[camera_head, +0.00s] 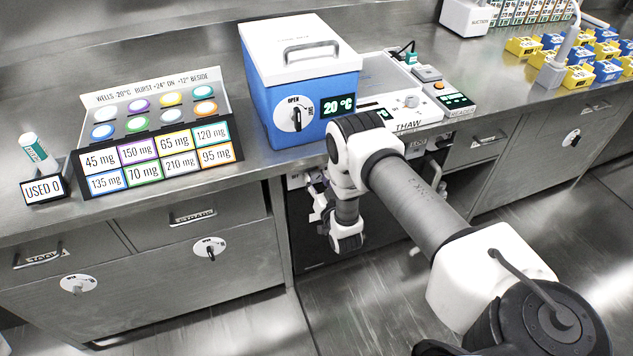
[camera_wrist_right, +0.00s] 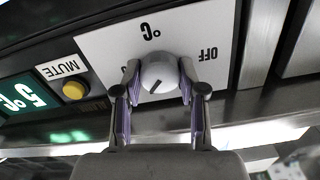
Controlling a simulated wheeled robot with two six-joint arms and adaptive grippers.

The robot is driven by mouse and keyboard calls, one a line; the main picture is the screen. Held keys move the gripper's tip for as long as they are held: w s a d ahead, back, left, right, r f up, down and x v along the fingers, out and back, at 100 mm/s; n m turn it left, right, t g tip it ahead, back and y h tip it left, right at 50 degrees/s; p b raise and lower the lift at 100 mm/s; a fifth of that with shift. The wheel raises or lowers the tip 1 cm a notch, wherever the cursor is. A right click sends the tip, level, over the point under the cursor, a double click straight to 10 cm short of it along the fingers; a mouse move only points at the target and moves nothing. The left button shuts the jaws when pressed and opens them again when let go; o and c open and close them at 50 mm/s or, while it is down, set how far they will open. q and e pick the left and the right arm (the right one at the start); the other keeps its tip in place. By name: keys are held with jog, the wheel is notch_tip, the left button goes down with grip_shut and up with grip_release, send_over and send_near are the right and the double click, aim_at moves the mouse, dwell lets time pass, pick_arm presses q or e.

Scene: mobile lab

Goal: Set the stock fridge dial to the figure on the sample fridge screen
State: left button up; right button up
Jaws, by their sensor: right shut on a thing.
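My right gripper (camera_head: 316,198) reaches the front panel of the under-counter unit, just below the worktop edge. In the right wrist view the right gripper (camera_wrist_right: 160,88) has one finger on each side of a round white dial knob (camera_wrist_right: 159,70) and is shut on it. The knob's black pointer line aims down and left in that picture. The dial plate (camera_wrist_right: 112,48) carries "°C" and "OFF", seen upside down. Beside it a green-lit screen (camera_wrist_right: 25,97) reads 5 °C, upside down. I cannot tell which fridge this panel belongs to. My left gripper is out of view.
A blue box (camera_head: 300,85) with a white lid stands on the worktop; its screen (camera_head: 338,105) reads 20 °C. A yellow mute button (camera_wrist_right: 75,90) sits beside the dial plate. A labelled rack (camera_head: 160,135) stands left, a thaw unit (camera_head: 405,110) right.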

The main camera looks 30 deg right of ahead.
jog(key=m+b, duration=0.2)
jog(key=m, duration=0.2)
jog(key=shift+f+m, duration=0.1)
jog(key=shift+m, duration=0.2)
jog(key=m+b, duration=0.2)
jog(key=m, duration=0.2)
jog(key=shift+m, duration=0.3)
jog(key=o, duration=1.1)
jog(key=shift+o, duration=0.2)
jog(key=v, duration=0.7)
jog(key=shift+s, duration=0.2)
